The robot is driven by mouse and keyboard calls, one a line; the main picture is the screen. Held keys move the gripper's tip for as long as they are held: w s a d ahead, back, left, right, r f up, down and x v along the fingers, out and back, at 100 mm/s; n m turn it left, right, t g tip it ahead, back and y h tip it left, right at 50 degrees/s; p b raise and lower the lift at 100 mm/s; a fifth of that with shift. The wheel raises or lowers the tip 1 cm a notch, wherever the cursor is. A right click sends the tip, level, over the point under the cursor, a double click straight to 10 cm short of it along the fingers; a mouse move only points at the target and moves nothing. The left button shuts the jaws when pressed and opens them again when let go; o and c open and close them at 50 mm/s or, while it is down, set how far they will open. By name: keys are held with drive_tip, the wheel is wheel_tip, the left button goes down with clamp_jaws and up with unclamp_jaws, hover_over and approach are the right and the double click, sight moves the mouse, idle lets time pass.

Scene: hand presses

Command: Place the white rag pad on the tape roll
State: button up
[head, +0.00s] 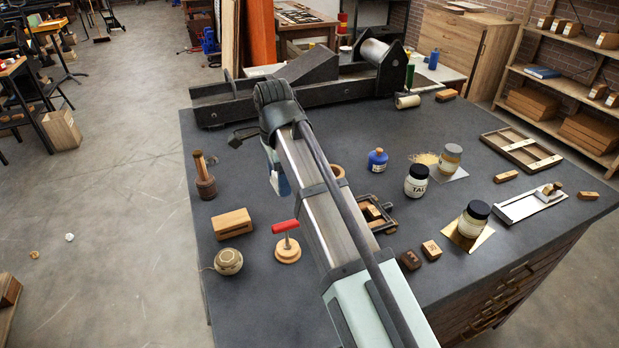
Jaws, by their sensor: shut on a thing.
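My gripper (282,184) hangs below the wrist at the far end of my arm, above the middle left of the dark bench. Its pale and blue body shows only in part at the arm's left edge, and the fingertips are mostly hidden. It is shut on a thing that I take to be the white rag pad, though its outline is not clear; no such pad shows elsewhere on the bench. The tape roll (338,170), a tan ring, lies just right of my arm, partly covered by it. My gripper is left of the roll and apart from it in the picture.
A red-handled tool (286,248), a wooden block (232,223), a twine ball (229,262) and a brush-like tool (204,178) stand left of my arm. A blue bottle (377,161), a dark frame (374,210) and jars (416,181) stand right. A large press (300,85) lines the back.

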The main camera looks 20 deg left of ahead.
sight(334, 169)
drive_tip(key=shift+w+d+r, duration=0.8)
drive_tip(key=shift+w+d, duration=1.4)
drive_tip(key=shift+w, duration=1.75)
drive_tip(key=shift+w+d+r, duration=0.75)
drive_tip(key=shift+w+d, duration=1.45)
drive_tip(key=shift+w, duration=1.7)
drive_tip(key=shift+f, duration=4.75)
drive_tip(key=shift+f, duration=0.15)
drive_tip(key=o, duration=1)
wheel_tip(334, 169, up, 12)
drive_tip(key=shift+r, duration=0.2)
